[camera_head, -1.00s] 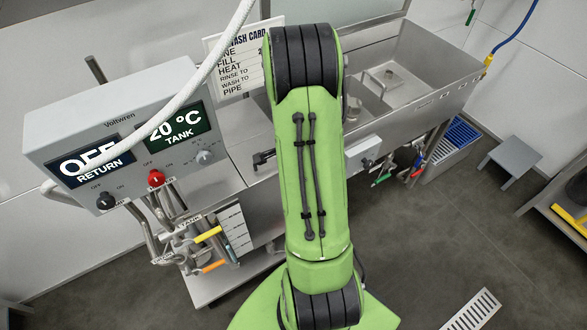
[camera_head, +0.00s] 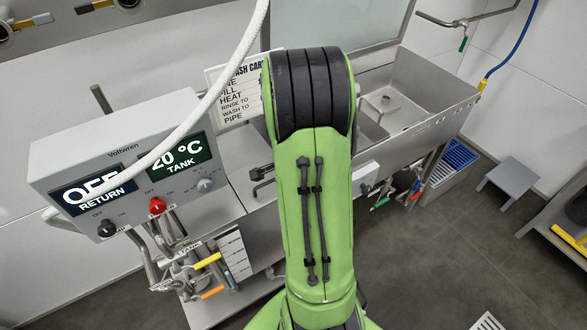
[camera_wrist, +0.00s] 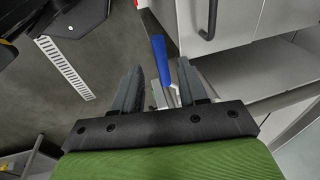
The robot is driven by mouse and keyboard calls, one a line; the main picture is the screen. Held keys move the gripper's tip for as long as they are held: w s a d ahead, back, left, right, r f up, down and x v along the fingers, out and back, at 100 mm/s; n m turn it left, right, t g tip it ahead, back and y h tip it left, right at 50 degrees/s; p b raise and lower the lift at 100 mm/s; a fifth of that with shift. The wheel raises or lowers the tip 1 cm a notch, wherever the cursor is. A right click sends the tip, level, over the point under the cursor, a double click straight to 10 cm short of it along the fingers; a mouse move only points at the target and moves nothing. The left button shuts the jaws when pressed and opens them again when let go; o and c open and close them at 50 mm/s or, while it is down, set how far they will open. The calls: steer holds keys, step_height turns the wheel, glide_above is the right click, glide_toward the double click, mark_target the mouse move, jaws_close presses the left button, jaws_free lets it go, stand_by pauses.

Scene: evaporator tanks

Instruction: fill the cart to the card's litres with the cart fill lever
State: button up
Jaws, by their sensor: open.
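My gripper (camera_wrist: 160,64) is open in the wrist view. A blue handle (camera_wrist: 161,72) shows between its two fingers, apart from both as far as I can see; I cannot tell whether it is the cart fill lever. The wash card (camera_head: 232,98) stands behind the sink unit in the head view. My arm hides its right side, and I cannot read litres on it. Below the control box are levers with yellow (camera_head: 207,260) and orange (camera_head: 212,292) grips. My gripper and the cart are not identifiable in the head view.
The control box (camera_head: 125,150) reads OFF for return and 20 °C for tank. A white hose (camera_head: 215,85) crosses in front of it. The steel sink (camera_head: 400,105) stands behind my arm. A grey stool (camera_head: 511,182) is at right. A floor drain (camera_wrist: 66,68) shows in the wrist view.

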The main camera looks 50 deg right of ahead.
steer(key=p+v, duration=0.1)
steer(key=v, duration=0.8)
steer(key=shift+p, duration=0.3)
steer(key=shift+r, duration=0.15)
steer(key=s+a+r+n+t, duration=0.1)
steer(key=a+r+n, duration=0.4)
steer(key=a+n, duration=0.15)
steer(key=a+r+n+t, duration=0.1)
steer(key=a+r+n, duration=0.35)
steer(key=a, duration=0.35)
steer(key=s+a+r+n+t+y, duration=0.1)
steer(key=s+a+r+n, duration=0.1)
steer(key=s+a+n, duration=0.5)
steer(key=n, duration=0.3)
steer(key=shift+s+a+r+t+y, duration=0.15)
steer(key=shift+s+a+t+y, duration=0.1)
steer(key=shift+s+t+y, duration=0.15)
